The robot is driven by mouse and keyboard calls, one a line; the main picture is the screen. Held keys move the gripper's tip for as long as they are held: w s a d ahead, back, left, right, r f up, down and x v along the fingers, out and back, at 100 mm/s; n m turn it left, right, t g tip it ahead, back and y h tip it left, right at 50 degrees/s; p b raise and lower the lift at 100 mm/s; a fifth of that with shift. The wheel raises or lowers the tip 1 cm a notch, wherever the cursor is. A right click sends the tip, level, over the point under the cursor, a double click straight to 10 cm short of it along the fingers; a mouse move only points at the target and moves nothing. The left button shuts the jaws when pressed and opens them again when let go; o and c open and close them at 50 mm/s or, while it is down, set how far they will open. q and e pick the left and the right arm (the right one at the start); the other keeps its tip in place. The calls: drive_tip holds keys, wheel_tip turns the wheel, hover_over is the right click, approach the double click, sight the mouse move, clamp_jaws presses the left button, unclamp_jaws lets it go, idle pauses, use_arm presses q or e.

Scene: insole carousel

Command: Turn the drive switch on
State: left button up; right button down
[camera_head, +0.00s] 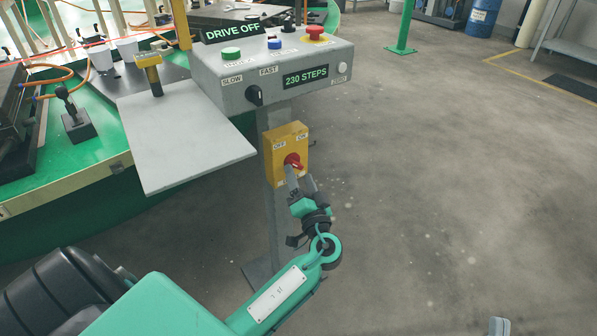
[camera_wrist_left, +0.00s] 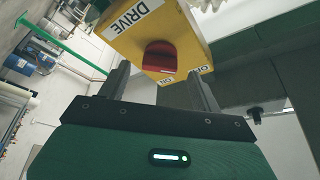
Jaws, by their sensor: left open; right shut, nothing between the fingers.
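The drive switch is a red rotary knob (camera_head: 292,161) on a yellow box (camera_head: 284,140) fixed to the grey post, with OFF at its left and ON at its right. In the left wrist view the red knob (camera_wrist_left: 160,57) stands ahead of the fingertips. My left gripper (camera_head: 294,180) is open right at the knob, and its fingers lie on either side of it in the left wrist view (camera_wrist_left: 162,80). I cannot tell whether they touch it. The display (camera_head: 232,32) reads DRIVE OFF.
A grey control panel (camera_head: 262,93) above the box carries a green, a blue and a red button, a black selector and a 230 STEPS display. A grey plate (camera_head: 185,140) juts out at the left over the green carousel (camera_head: 105,150). The floor at the right is clear.

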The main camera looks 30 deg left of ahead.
use_arm(q)
drive_tip(key=shift+x, duration=1.2)
drive_tip(key=c, duration=1)
